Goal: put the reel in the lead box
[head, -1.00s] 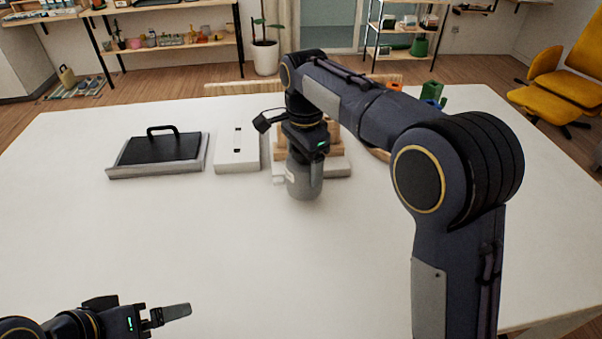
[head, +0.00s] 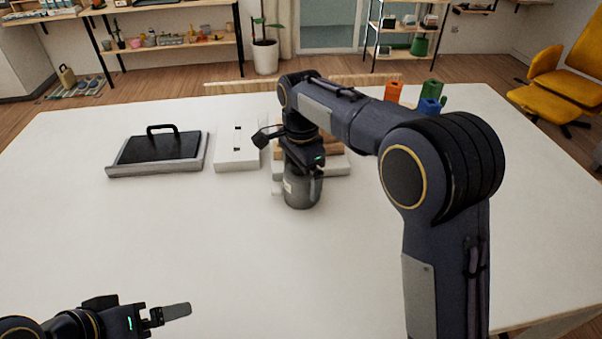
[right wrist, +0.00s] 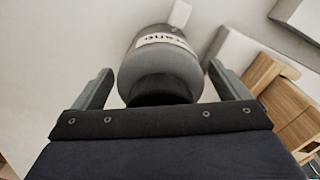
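A grey canister (head: 302,195) with a dark top and a pale label hangs under my right gripper (head: 303,178) in the head view. The right wrist view shows the canister (right wrist: 160,62) between the two fingers, which lie close along its sides; the contact itself is hard to see. I cannot tell whether it is the reel. No lead box is clearly marked: a shallow grey box (head: 112,172) with a black handled panel and a white slotted box (head: 237,160) stand to the left. My left gripper (head: 172,312) is at lower left, empty; its finger opening is unclear.
Wooden blocks on a pale base (head: 340,165) sit behind the canister, partly hidden by my right arm. Orange (head: 393,92), green (head: 432,90) and blue (head: 429,106) pieces stand at the back right. The front and middle of the white table (head: 220,250) are clear.

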